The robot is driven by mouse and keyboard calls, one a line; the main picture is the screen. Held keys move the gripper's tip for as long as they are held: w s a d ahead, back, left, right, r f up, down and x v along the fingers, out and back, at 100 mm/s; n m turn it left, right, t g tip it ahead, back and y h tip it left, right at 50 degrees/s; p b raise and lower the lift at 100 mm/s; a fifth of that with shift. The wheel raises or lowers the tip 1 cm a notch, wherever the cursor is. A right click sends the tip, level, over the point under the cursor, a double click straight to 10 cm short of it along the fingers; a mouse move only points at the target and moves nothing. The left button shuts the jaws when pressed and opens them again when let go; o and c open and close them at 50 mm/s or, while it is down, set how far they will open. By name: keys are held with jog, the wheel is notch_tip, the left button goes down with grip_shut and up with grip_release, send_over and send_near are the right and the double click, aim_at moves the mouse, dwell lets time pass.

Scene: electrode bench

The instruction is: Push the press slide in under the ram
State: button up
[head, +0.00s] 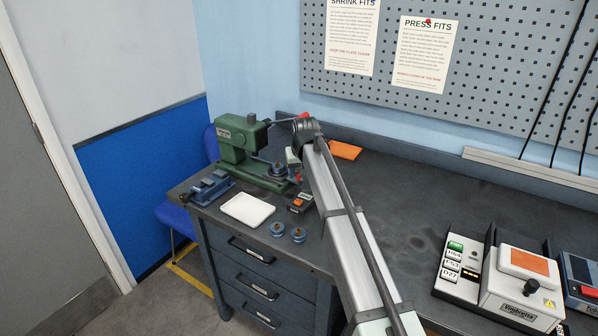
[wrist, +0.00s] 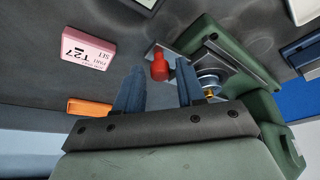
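The green press (head: 238,138) stands at the back left of the bench, and its green body also shows at the lower right of the wrist view (wrist: 280,150). Its slide (head: 278,171) sticks out to the right of the press body, carrying a round grey holder (wrist: 208,80) with a brass-coloured piece. A red knob (wrist: 158,68) is at the slide's outer end. My gripper (wrist: 161,80) is open, its blue fingers apart, with the knob between or just beyond the fingertips; contact cannot be told. In the head view my arm partly hides this area.
A white tray (head: 247,209), a blue vise (head: 208,187), two blue rings (head: 277,229) and a small black-and-orange box (head: 300,203) lie in front of the press. An orange block (head: 345,150) lies behind my arm. A pink labelled block (wrist: 88,46) shows in the wrist view.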

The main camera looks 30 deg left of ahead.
aim_at(274, 165)
grip_shut()
jog(key=shift+a, duration=0.1)
dwell(0.3)
jog(key=a, duration=1)
jog(key=shift+w, duration=0.1)
jog(key=shift+a, duration=0.2)
jog(key=shift+r, duration=0.1)
jog(key=shift+c, duration=0.7)
grip_release()
jog(key=o, duration=0.3)
jog(key=shift+o, duration=0.2)
jog(key=shift+d, duration=0.1)
